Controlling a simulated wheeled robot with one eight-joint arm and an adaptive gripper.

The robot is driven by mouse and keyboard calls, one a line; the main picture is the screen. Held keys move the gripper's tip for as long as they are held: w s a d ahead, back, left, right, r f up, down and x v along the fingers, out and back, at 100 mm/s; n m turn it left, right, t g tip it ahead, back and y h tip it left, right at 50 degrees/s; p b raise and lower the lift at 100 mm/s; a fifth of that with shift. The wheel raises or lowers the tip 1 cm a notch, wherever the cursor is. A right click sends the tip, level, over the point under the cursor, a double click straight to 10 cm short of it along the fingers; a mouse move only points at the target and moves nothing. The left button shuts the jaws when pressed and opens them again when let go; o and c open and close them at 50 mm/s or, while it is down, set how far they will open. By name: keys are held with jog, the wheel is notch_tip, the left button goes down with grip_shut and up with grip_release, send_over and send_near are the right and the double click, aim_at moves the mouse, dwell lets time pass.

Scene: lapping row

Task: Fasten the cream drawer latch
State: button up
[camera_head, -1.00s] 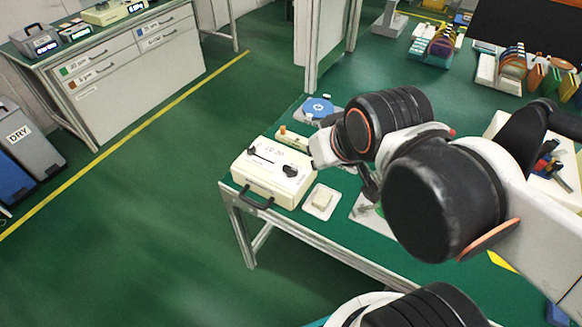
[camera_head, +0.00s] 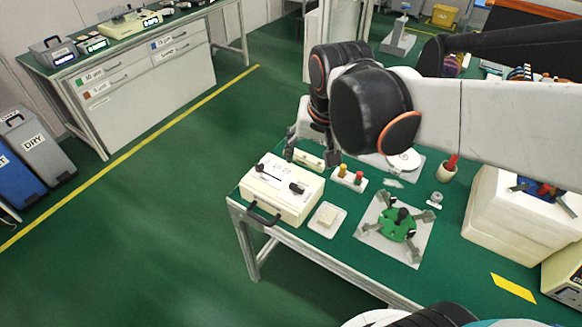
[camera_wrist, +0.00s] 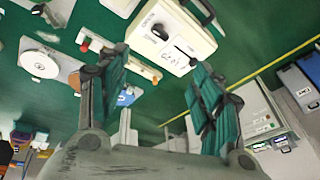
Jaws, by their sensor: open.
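A cream box (camera_head: 279,205) with a black front handle (camera_head: 263,218) sits at the left edge of the green bench. Its top carries a small black slider or lever in a dark slot (camera_head: 261,169) and a black knob (camera_head: 297,187). I cannot tell which part is the latch. The cream box also shows at the top of the wrist view (camera_wrist: 150,48), with the knob (camera_wrist: 159,32) and slot lever (camera_wrist: 192,61).
A green fixture on a plate (camera_head: 399,222) and a large cream bin (camera_head: 510,219) stand farther right. The aisle floor is clear.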

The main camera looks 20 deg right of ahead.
aim_at(297, 186)
jog(key=w+f+m+g+p, duration=0.2)
jog(key=w+f+m+g, duration=0.25)
jog(key=w+f, duration=0.3)
jog(key=shift+m+t, duration=0.35)
jog(key=shift+m, duration=0.1)
jog(key=f+b, duration=0.1)
jog(key=f, duration=0.3)
jog(key=f+b, duration=0.2)
jog(key=f, duration=0.2)
jog(key=f+b, duration=0.1)
jog(key=f, duration=0.4)
jog(key=shift+w, duration=0.4)
jog(key=c, duration=1.1)
